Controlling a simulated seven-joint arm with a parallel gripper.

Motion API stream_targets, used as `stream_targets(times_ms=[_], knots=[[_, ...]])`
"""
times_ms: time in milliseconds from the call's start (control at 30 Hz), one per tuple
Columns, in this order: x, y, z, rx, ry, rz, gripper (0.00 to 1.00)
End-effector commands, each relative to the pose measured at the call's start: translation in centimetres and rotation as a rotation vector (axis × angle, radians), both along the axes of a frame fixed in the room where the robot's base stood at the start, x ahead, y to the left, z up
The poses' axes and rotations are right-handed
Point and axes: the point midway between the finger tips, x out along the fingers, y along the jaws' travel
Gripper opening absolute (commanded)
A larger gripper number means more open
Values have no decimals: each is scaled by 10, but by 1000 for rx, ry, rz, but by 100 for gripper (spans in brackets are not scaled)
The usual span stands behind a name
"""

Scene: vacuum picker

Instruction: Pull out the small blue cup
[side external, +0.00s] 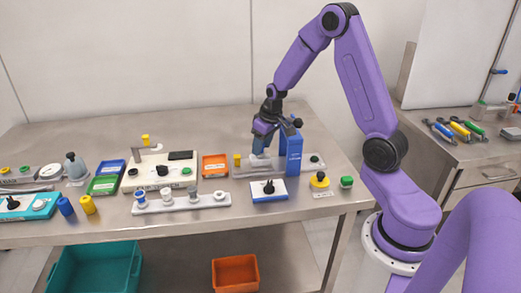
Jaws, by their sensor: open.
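A small blue-topped piece (140,198) stands at the left end of a white rack (215,203) on the table, in line with several similar small pieces. It looks like the small blue cup, though its detail is too small to be sure. My gripper (260,153) points down at the right part of the table, away from that rack. It is open, just left of an upright blue stand (294,154) and above a grey base (245,172). A pale object shows at the fingertips; I cannot tell whether they touch it.
A blue cylinder (66,206) and a yellow one (88,205) stand at the front left. Bins sit below. The table's back strip is clear.

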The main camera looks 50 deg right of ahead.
Motion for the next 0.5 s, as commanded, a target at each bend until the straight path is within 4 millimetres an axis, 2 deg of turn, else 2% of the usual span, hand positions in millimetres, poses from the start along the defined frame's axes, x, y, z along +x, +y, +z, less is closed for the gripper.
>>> stream_targets(times_ms=[33,167,200,500], knots=[[0,0,0,0,0,0,46],[0,0,0,0,0,0,4],[0,0,0,0,0,0,0],[0,0,0,0,0,1,0]])
